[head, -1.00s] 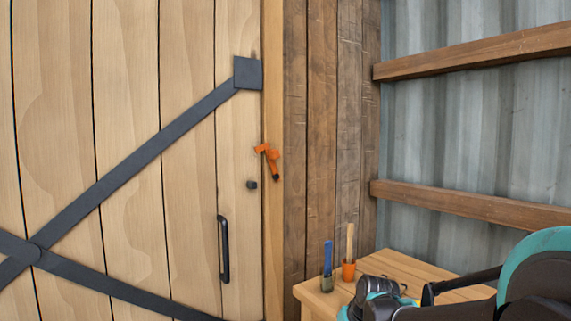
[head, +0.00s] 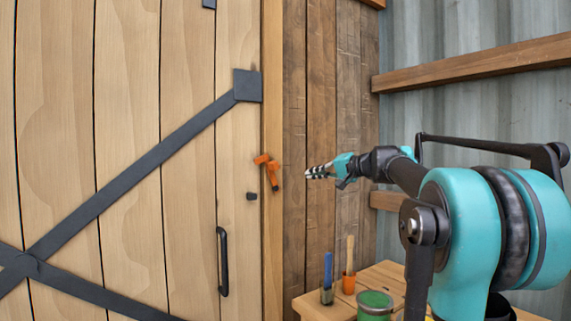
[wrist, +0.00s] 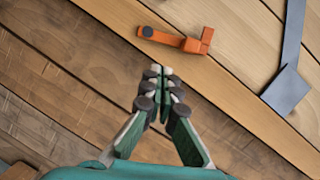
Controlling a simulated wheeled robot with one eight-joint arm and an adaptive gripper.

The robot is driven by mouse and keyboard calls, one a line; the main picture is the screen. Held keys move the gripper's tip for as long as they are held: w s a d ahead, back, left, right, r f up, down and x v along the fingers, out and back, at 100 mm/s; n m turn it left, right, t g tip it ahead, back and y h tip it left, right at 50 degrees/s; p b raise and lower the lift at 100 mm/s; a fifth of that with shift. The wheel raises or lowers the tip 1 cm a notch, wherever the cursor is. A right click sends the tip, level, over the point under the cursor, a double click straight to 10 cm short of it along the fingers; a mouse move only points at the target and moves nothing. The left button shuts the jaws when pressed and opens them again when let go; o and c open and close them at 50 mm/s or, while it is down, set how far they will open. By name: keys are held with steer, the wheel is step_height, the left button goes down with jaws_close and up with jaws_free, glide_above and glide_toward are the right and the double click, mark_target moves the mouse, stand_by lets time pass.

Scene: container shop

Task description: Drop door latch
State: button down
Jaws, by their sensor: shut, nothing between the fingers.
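The orange door latch (head: 267,170) sits at the right edge of the wooden door (head: 135,130), on the light door post. Its dark-tipped arm hangs down and slightly right. A small dark catch (head: 251,196) is on the door just left of and below the latch. My gripper (head: 307,173) is shut and empty, to the right of the latch and apart from it in the head view. In the wrist view the latch (wrist: 178,40) lies just beyond my closed fingertips (wrist: 160,70), with its dark tip toward the left.
A black door handle (head: 223,262) is below the catch. Wooden rails cross the metal wall.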

step_height(320, 180, up, 6)
steer(key=w+d+t, duration=0.1)
steer(key=shift+w+f+m+y, duration=0.15)
steer(key=shift+w+m+y, duration=0.15)
steer(key=w+a+f, duration=0.2)
steer(key=w+a, duration=0.2)
steer(key=a, duration=0.6)
steer(key=shift+w+a+f, duration=0.15)
steer(key=shift+w, duration=0.2)
